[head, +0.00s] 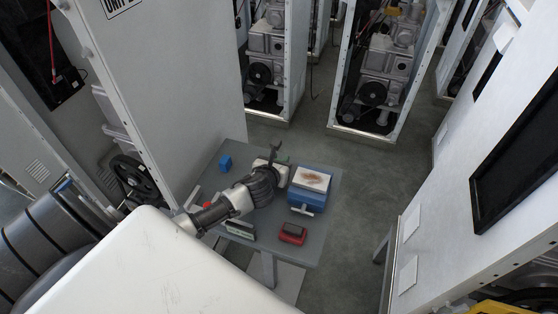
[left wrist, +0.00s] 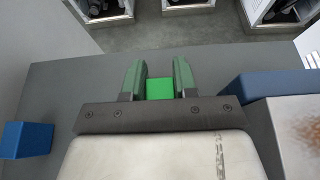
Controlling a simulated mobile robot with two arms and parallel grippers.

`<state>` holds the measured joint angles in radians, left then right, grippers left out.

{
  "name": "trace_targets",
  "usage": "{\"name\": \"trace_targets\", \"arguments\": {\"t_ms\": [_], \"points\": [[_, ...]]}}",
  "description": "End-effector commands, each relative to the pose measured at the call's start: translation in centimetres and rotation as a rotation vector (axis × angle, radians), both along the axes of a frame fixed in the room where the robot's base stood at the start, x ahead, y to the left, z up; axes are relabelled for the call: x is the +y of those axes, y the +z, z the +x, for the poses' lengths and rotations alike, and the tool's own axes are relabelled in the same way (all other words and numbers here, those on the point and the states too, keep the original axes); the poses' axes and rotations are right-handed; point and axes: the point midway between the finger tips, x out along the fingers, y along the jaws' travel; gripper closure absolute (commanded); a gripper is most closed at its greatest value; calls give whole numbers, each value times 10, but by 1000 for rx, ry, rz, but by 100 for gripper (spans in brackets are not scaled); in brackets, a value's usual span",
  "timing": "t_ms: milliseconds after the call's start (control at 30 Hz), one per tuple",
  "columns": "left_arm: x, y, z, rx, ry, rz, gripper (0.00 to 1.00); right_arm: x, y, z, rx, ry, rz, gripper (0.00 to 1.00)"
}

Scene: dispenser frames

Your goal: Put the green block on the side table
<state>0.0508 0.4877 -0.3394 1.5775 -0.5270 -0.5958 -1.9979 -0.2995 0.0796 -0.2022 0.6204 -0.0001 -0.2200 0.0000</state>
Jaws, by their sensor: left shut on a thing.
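The green block (left wrist: 160,88) shows in the left wrist view between the two fingers of my left gripper (left wrist: 158,76). The gripper is shut on it. In the head view my left gripper (head: 274,154) is over the far part of a grey table (head: 326,222), and the block cannot be made out there. The grey tabletop shows beneath the fingers in the left wrist view; I cannot tell whether the block touches it. My right gripper is not in view.
On the table are a blue block (head: 225,162) at the left, a blue box with a stained white top (head: 309,190) right of the gripper, a red and black item (head: 292,233) and a green and white item (head: 240,228) nearer me. Grey cabinets (head: 175,95) stand around.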

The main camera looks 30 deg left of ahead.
Motion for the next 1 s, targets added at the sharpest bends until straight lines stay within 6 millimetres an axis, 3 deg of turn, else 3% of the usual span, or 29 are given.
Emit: {"name": "trace_targets", "arguments": {"t_ms": [67, 100, 267, 667, 1000], "points": [[0, -3, 0, -1, 0, 1, 97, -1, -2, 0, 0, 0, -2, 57], [0, -3, 0, 0, 0, 1, 69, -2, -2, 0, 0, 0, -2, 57], [0, -2, 0, 0, 0, 1, 47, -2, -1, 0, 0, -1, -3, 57], [-1, 3, -6, -1, -1, 1, 47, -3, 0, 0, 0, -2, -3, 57], [-15, 25, -61, 1, -3, 2, 47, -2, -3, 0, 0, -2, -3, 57]]}}
